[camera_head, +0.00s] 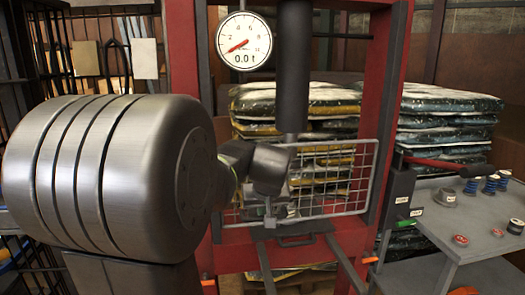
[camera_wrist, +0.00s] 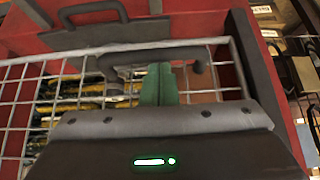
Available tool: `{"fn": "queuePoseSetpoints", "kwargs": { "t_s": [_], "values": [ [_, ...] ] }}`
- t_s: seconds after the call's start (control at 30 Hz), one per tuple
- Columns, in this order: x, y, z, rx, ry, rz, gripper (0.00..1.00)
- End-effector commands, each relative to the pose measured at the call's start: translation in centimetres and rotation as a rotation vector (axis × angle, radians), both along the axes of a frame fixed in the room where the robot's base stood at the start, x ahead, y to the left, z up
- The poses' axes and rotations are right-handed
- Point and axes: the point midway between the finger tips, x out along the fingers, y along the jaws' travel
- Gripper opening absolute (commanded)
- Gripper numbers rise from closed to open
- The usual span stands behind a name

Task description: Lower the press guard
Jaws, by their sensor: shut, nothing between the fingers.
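The press guard (camera_head: 335,213) is a grey wire-mesh panel in a tube frame, across the red press frame (camera_head: 395,100) below the dark ram (camera_head: 293,70). Its mesh and frame also cross the wrist view (camera_wrist: 225,70). A dark handle (camera_wrist: 190,68) is on the guard's frame bar. My gripper (camera_head: 270,215) is in front of the guard's lower left part in the head view. In the wrist view its green fingers (camera_wrist: 159,85) are together and empty, overlapping the handle. I cannot tell whether they touch it. My arm hides the guard's left part in the head view.
A round gauge (camera_head: 244,41) hangs at the top of the press. Stacked sacks (camera_head: 445,115) stand behind. A grey cart (camera_head: 460,220) with springs and small parts is at the right, with a red lever (camera_head: 435,163) by it. Two dark rails (camera_head: 345,265) extend forward below the guard.

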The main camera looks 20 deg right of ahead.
Motion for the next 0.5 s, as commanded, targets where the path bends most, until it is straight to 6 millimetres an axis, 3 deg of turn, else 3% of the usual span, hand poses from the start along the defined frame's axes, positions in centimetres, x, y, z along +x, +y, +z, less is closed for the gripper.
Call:
{"fn": "queuePoseSetpoints", "kwargs": {
  "t_s": [0.03,0.2,0.5],
  "values": [
    [0.0,0.0,-1.7,0.000,0.002,0.000,0.00],
    [0.0,0.0,-3.6,0.001,0.001,-0.001,0.00],
    [0.0,0.0,-4.8,0.002,0.003,0.001,0.00]
  ]
}}
